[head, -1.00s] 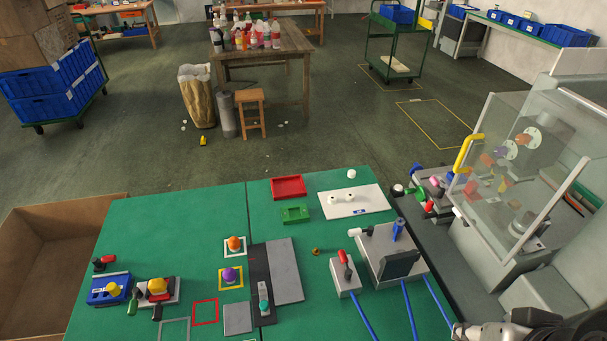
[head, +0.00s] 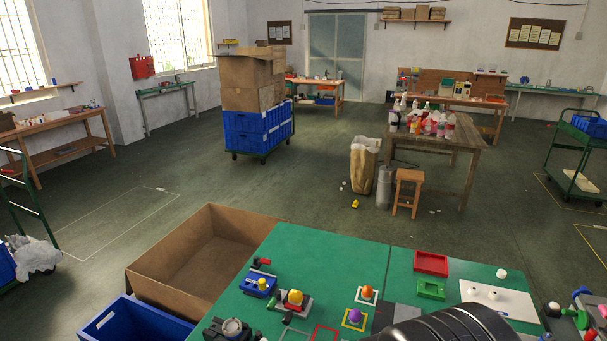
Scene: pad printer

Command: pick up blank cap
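Small white caps, which look like the blank caps, are on the right part of the green table. One white cap (head: 501,273) stands on the green surface just behind the white plate (head: 512,304). A dark ribbed part of my arm covers the table's front right. My gripper's fingers are not in view.
A red tray (head: 431,263) and a green fixture (head: 431,290) stand left of the plate. Orange and purple knobs sit in coloured frames further left. An open cardboard box (head: 205,250) and a blue crate (head: 135,325) are left of the green table (head: 310,245).

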